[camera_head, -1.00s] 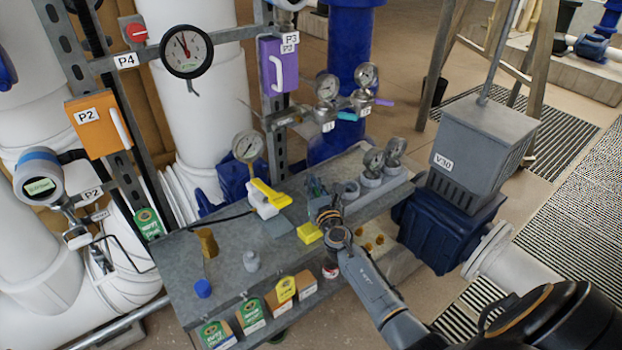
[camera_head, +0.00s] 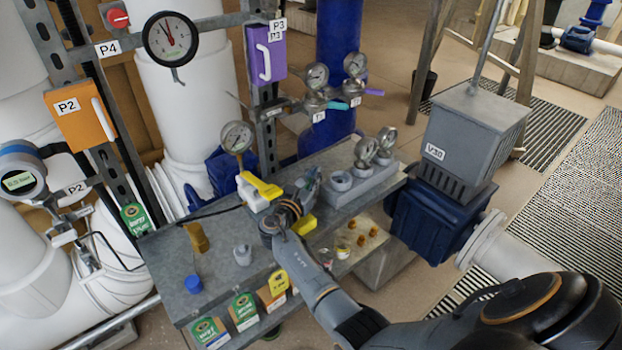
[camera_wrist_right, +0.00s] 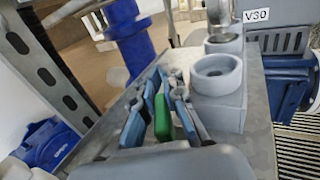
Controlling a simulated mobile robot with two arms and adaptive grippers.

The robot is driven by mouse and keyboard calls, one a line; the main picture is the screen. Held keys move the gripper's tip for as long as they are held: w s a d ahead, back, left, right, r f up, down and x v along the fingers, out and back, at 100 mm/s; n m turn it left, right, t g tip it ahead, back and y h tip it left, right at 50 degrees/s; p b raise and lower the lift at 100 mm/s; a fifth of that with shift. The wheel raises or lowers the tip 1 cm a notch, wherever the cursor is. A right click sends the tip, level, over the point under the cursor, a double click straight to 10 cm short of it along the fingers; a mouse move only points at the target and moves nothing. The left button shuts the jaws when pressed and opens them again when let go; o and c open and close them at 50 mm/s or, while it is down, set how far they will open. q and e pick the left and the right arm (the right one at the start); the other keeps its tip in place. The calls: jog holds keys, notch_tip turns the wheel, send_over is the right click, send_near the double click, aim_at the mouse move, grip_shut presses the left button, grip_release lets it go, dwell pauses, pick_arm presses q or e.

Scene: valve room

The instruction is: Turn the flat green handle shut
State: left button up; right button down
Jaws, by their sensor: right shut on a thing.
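My right gripper (camera_head: 310,180) is low over the grey bench, left of the grey holder with round cups. In the right wrist view its blue-padded fingers (camera_wrist_right: 160,110) are shut on a flat green piece (camera_wrist_right: 163,117) that stands on edge between them. Whatever that piece is fixed to is hidden, so I cannot tell whether it is a valve's handle. In the head view my fingers and wrist largely cover it. A separate teal lever (camera_head: 337,105) shows on the small gauge fitting behind, apart from my gripper. My left gripper is not in view.
The grey cup holder (camera_head: 375,170) is close on the gripper's right. A yellow-and-white tool (camera_head: 260,188) and an upright gauge (camera_head: 236,138) stand to its left. A yellow block (camera_head: 303,225) lies near my wrist. The grey V30 box (camera_head: 470,135) stands beyond the bench's right end.

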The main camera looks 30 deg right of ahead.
aim_at(308, 188)
jog(key=shift+s+m+g+h+b, duration=0.15)
jog(key=shift+m+g+h+b, duration=0.15)
jog(key=shift+m+g, duration=0.15)
jog(key=shift+d+g, duration=0.1)
jog(key=shift+g, duration=0.15)
jog(key=c, duration=1.4)
grip_release()
jog(key=v, duration=0.7)
jog(key=shift+s+a, duration=0.15)
jog(key=shift+a, duration=0.05)
